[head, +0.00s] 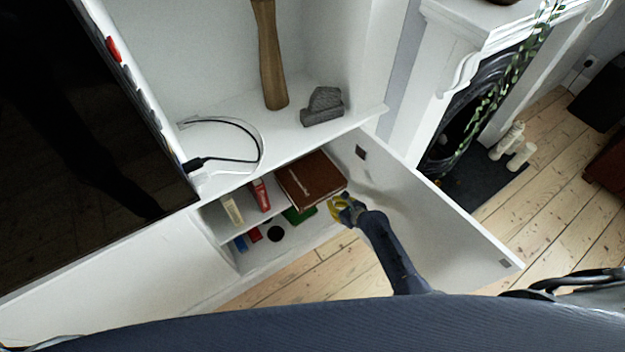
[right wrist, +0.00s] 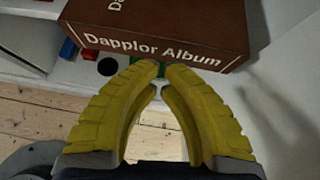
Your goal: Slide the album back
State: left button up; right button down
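The brown album (head: 312,181) lies on the upper shelf of the open white cabinet, its near end reaching the shelf's front edge. In the right wrist view the album (right wrist: 150,30) shows the words "Dapplor Album" on its spine. My right gripper (head: 345,209) is just in front of the album's near right corner. In the right wrist view its yellow fingers (right wrist: 160,68) curve toward each other, with their tips close together below the spine and nothing seen between them. I cannot tell if they touch the album. My left gripper is not in view.
The open cabinet door (head: 430,200) stands right of my right arm. Several small books, one being a red book (head: 261,195), stand left of the album. A green item (head: 299,214) lies below. A wooden vase (head: 270,60) and a grey stone piece (head: 322,107) stand above.

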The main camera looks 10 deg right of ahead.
aim_at(322, 189)
jog(key=shift+w+a, duration=0.85)
jog(key=shift+w, duration=0.5)
jog(key=shift+w+a, duration=0.9)
jog(key=shift+w, duration=0.4)
jog(key=shift+w+a, duration=0.85)
jog(key=shift+w, duration=0.5)
dwell(0.5)
jog(key=s+d, duration=0.7)
jog(key=s, duration=0.4)
dwell(0.5)
dwell(0.3)
